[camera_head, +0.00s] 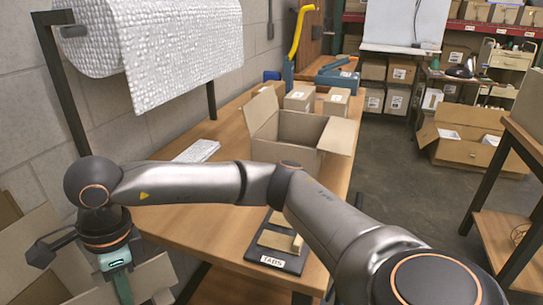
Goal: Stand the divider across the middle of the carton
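The open carton (282,150) stands on the wooden bench with its flaps spread; its inner floor is hidden by its front wall. A black tray (271,262) labelled TABS lies on the bench nearer me and holds tan cardboard pieces (277,240), partly hidden by my arm. I cannot pick out the divider for sure. My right arm comes in from the lower right and reaches across to the far left. Its gripper (119,280) points down at the lower left, over open cardboard boxes and away from the carton; its fingertips are not clear. My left gripper is not in view.
The bench (215,225) has free room left of the carton, beside a white keyboard-like object (197,151). Small closed boxes (300,97) stand behind the carton. A bubble-wrap roll (170,50) hangs on a black frame at left. Open cardboard boxes (35,245) fill the lower left.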

